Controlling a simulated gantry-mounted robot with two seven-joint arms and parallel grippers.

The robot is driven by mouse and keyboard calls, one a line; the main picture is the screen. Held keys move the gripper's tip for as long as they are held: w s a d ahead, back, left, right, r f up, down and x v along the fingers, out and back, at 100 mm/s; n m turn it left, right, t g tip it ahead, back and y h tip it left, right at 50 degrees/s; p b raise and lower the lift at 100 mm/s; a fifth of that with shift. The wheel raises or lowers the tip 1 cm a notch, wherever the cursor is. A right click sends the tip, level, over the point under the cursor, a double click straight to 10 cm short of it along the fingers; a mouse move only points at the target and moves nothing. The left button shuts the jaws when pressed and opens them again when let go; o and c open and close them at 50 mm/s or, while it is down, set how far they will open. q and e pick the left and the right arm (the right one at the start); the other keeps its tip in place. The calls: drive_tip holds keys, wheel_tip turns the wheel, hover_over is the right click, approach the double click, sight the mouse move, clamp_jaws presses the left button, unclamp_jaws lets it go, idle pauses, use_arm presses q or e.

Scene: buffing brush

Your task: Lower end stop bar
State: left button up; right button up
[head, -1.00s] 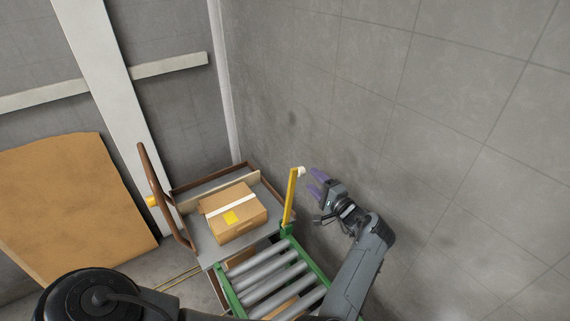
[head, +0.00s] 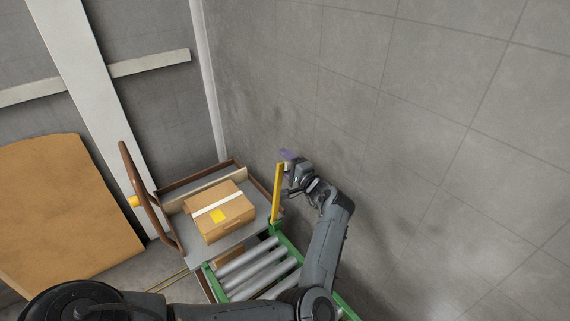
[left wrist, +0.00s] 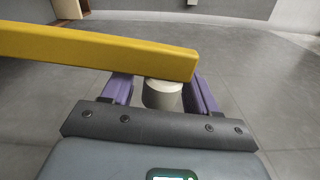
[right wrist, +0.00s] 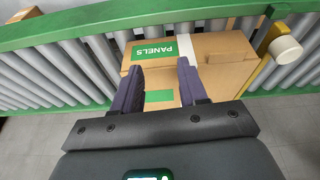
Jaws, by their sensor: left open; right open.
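The yellow end stop bar (head: 277,195) stands upright at the end of the green-framed roller conveyor. In the left wrist view the bar (left wrist: 90,45) crosses the upper left, and its pale round knob (left wrist: 162,94) sits between my two purple fingers. My left gripper (head: 287,158) is open at the bar's top, with the fingers either side of the knob; I cannot tell whether they touch it. My right gripper (right wrist: 158,70) is open and empty in front of a cardboard box labelled PANELS (right wrist: 220,60). A yellow bar (right wrist: 262,70) with a pale knob (right wrist: 285,48) shows at the right there.
A cart (head: 239,236) with a brown rail handle (head: 140,190) stands beyond the conveyor and carries a taped cardboard box (head: 222,208). The grey wall (head: 420,130) runs close to the right of the bar. The conveyor's green side rail (right wrist: 60,32) crosses the right wrist view.

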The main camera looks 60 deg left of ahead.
use_arm(q)
drive_tip(key=c, duration=1.1)
